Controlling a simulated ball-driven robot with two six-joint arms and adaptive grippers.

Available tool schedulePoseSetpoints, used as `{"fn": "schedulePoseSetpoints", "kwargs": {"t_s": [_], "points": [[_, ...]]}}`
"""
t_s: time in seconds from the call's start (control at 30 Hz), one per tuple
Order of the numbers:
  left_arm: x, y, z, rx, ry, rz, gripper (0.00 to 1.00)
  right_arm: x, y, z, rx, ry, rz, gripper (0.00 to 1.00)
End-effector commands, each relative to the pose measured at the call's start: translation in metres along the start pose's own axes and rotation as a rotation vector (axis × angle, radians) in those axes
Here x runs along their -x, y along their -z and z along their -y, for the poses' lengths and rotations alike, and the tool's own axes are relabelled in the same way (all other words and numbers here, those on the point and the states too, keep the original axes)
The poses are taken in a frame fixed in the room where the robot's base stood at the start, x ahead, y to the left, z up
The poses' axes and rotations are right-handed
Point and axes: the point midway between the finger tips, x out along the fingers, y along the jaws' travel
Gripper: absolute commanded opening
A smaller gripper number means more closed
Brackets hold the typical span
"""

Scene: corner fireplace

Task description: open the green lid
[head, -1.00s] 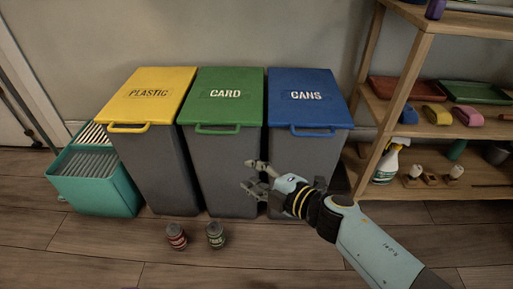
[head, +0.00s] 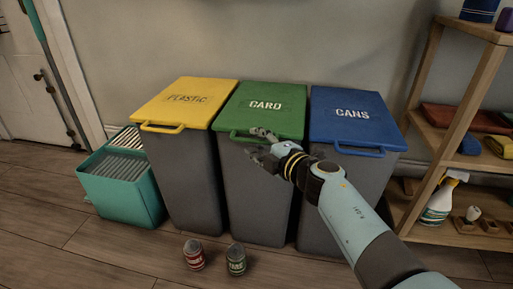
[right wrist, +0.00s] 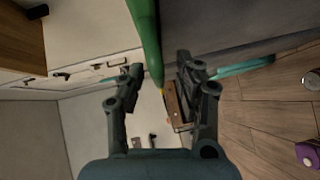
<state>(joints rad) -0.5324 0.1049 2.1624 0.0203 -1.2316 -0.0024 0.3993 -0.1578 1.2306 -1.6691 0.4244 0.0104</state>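The green lid (head: 263,108), marked CARD, lies shut on the middle grey bin (head: 255,190). Its green handle (head: 236,137) sticks out at the front edge, its right part hidden behind my right gripper. My right gripper (head: 261,143) is open at this handle. In the right wrist view the green handle (right wrist: 146,40) runs down between the two spread fingers of the right gripper (right wrist: 158,72). I cannot tell whether a finger touches it. My left gripper is not in view.
The yellow PLASTIC lid (head: 190,98) and blue CANS lid (head: 352,115) flank it, both shut. Two cans, red (head: 193,255) and green (head: 236,260), stand on the floor in front. A teal crate (head: 120,190) stands left, a wooden shelf (head: 440,110) right.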

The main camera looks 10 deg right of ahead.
Motion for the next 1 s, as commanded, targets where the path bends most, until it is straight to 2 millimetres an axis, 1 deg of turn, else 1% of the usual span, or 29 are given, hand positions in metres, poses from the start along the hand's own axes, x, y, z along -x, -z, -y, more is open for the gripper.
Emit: {"fn": "schedulePoseSetpoints", "kwargs": {"t_s": [0.1, 0.33, 0.37, 0.6, 0.63, 1.0], "points": [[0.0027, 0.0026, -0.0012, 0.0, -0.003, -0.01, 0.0, -0.0065, 0.0002, 0.0004, -0.001, 0.0, 0.0, 0.34], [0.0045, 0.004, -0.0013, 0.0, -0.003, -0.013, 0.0, -0.0072, 0.0003, -0.0011, 0.0, -0.001, 0.0, 0.34], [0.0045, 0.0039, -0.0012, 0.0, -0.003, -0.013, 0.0, -0.0072, 0.0003, -0.0011, 0.0, -0.001, 0.0, 0.33], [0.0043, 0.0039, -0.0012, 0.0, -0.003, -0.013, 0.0, -0.007, 0.0002, -0.0008, 0.0, -0.001, 0.0, 0.02], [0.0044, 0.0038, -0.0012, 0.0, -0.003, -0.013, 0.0, -0.007, 0.0002, -0.0008, 0.0, -0.001, 0.0, 0.0], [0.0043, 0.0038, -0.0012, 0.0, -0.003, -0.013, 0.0, -0.0069, 0.0001, -0.0008, -0.001, -0.001, 0.0, 0.0]]}}
